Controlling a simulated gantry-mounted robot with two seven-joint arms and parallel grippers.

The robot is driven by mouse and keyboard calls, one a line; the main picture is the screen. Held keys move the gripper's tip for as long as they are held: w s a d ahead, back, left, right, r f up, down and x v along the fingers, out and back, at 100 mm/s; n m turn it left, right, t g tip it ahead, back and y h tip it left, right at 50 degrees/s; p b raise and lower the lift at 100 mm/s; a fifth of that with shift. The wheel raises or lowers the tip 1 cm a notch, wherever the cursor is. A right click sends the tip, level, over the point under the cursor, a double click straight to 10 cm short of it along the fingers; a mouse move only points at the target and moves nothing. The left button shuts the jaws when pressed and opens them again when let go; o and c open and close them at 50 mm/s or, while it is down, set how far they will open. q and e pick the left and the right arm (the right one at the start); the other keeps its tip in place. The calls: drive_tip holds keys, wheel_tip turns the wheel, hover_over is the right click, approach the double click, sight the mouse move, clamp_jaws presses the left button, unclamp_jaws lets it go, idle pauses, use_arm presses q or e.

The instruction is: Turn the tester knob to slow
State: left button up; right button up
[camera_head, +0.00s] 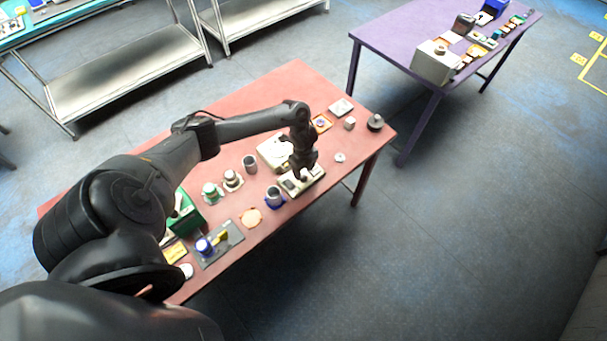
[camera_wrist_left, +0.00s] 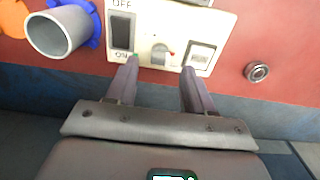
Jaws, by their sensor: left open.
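The tester (camera_head: 314,180), a cream box, lies on the red table, and its panel (camera_wrist_left: 144,25) also shows in the left wrist view. The panel has a black switch marked OFF and ON, a square button at the right, and a small round knob (camera_wrist_left: 160,52) with a red mark in between. No speed label is readable. My left gripper (camera_head: 301,176) points down over the tester. In the left wrist view, my left gripper (camera_wrist_left: 159,69) is open and empty, its fingertips to either side of the knob and slightly nearer the camera. My right gripper is not in view.
A grey cup (camera_wrist_left: 58,33) in a blue holder stands left of the tester. A small round metal piece (camera_wrist_left: 257,72) lies to its right. The red table (camera_head: 300,82) holds several other small items, including a green box (camera_head: 186,213). A purple table (camera_head: 385,37) stands behind.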

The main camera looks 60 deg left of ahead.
sight(303, 176)
use_arm(q)
drive_tip(key=shift+f, duration=1.6)
clamp_jaws()
